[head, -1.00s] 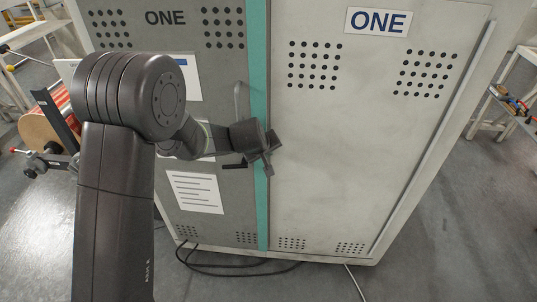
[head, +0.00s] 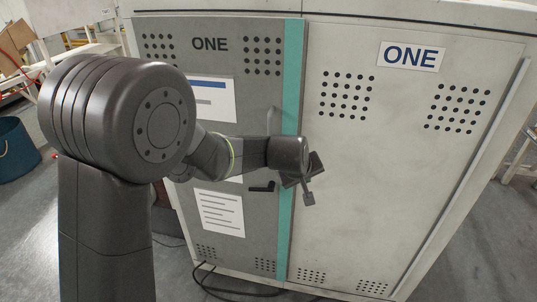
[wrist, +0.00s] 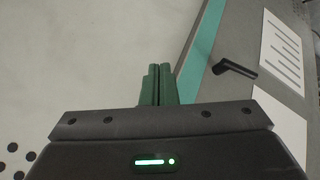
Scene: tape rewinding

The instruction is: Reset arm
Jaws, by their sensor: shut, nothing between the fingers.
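My gripper (head: 308,190) is in front of the cabinet, just right of the teal strip (head: 291,150) in the head view. In the wrist view my gripper (wrist: 159,72) shows its two green fingers together, with nothing between them. The grey left door (head: 220,110) carries white paper sheets, a small black handle (head: 262,187) and a vertical grey pull (head: 273,122). The handle also shows in the wrist view (wrist: 234,69), to the right of the fingers. Both doors look shut.
The pale right door (head: 400,190) has a "ONE" label and vent holes. Black cables (head: 232,292) lie on the floor at the cabinet's foot. A blue bin (head: 15,150) stands at the far left. Part of a bench shows at the right edge.

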